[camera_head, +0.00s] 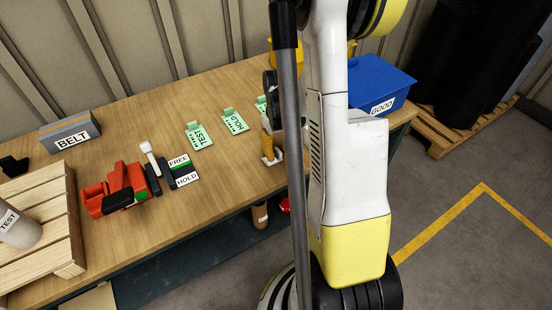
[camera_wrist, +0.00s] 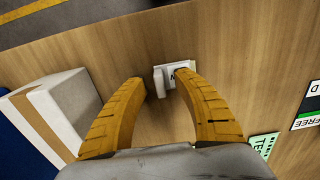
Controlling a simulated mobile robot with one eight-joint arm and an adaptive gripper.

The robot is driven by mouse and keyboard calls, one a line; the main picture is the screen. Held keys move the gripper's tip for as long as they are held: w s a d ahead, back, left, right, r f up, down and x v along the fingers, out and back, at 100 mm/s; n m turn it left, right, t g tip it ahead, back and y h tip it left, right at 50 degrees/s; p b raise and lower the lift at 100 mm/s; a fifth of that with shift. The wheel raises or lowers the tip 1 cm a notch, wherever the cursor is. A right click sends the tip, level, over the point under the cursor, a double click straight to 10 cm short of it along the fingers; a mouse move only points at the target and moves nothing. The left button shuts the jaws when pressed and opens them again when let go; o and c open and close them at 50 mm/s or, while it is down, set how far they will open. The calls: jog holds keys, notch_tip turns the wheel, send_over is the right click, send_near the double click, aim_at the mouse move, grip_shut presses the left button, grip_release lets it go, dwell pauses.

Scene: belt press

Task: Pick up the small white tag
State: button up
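The small white tag (camera_wrist: 172,76) lies on the wooden workbench, with a raised end piece and a partly hidden dark letter. In the wrist view it is at the fingertips of my gripper (camera_wrist: 160,79). The yellow fingers are apart. The right fingertip overlaps the tag's right part in the picture, and a small gap shows between the left fingertip and the tag. I cannot tell if they touch. In the head view my gripper (camera_head: 268,148) points down at the bench, partly hidden by my arm, with the white tag (camera_head: 272,158) at its tip.
Green TEST (camera_head: 199,137) and HOLD (camera_head: 234,121) cards lie left of my gripper. A red device (camera_head: 115,190) and the FREE/HOLD plate (camera_head: 183,172) are farther left. A blue GOOD bin (camera_head: 380,85) stands right. A white-sided box (camera_wrist: 62,108) is near my left finger.

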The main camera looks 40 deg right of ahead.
grip_shut()
jog(key=shift+r, duration=0.1)
jog(key=shift+r+p, duration=0.35)
jog(key=shift+r, duration=0.15)
jog(key=r, duration=0.1)
jog(key=r+p, duration=0.1)
jog(key=d+r+p, duration=0.1)
jog(key=r, duration=0.1)
jog(key=shift+s, duration=0.35)
jog(key=s+d+r, duration=0.1)
jog(key=d+r, duration=0.1)
jog(key=d, duration=0.1)
jog(key=s+d+r+p, duration=0.1)
jog(key=s+d+r, duration=0.1)
jog(key=d, duration=0.1)
jog(key=s+d+r+p, duration=0.1)
jog(key=s+d+r, duration=0.1)
jog(key=d, duration=0.1)
jog(key=shift+s, duration=0.15)
jog(key=shift+p, duration=0.3)
